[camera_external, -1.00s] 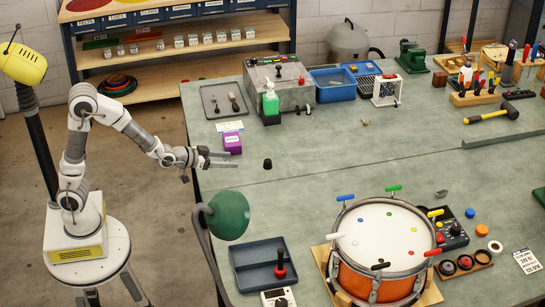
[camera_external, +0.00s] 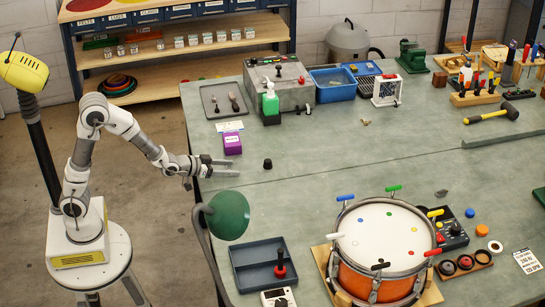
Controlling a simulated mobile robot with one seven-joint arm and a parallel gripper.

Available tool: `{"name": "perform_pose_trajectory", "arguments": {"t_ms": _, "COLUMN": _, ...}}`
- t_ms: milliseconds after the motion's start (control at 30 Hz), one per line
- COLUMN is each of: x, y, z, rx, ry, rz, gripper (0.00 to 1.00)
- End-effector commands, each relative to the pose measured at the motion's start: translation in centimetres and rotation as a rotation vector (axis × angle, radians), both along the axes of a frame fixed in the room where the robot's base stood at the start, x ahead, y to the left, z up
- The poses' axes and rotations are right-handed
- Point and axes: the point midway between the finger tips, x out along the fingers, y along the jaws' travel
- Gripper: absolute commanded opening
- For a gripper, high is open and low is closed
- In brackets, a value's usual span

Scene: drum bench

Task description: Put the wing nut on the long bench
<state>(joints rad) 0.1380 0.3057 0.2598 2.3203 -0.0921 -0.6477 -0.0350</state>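My gripper (camera_external: 238,168) is at the left edge of the long bench (camera_external: 310,200), left of the drum and just below the purple box. Its two fingers point right and stand apart, with nothing visible between them. A tiny brass-coloured piece (camera_external: 365,122) lies on the bench top at the upper middle, well to the right of my gripper. It may be the wing nut, but it is too small to tell. No other thing in view can be made out as a wing nut.
A small black knob-like piece (camera_external: 267,164) stands just right of my fingers. The purple box (camera_external: 232,143) is above them. A green lamp (camera_external: 229,215) and a grey tray (camera_external: 250,250) are below. The drum (camera_external: 385,245) stands lower right. The bench middle is largely clear.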

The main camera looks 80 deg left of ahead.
Motion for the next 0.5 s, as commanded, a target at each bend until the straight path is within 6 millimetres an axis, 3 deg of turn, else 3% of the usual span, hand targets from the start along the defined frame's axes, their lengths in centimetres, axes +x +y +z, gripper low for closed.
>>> {"name": "perform_pose_trajectory", "arguments": {"t_ms": 33, "x": 0.01, "y": 0.00, "z": 0.04, "rx": 0.000, "ry": 0.000, "rz": 0.000, "gripper": 0.73}}
{"name": "perform_pose_trajectory", "arguments": {"t_ms": 167, "x": 0.01, "y": 0.00, "z": 0.04, "rx": 0.000, "ry": 0.000, "rz": 0.000, "gripper": 0.94}}
{"name": "perform_pose_trajectory", "arguments": {"t_ms": 500, "x": 0.00, "y": 0.00, "z": 0.12, "rx": 0.000, "ry": 0.001, "rz": 0.000, "gripper": 0.94}}
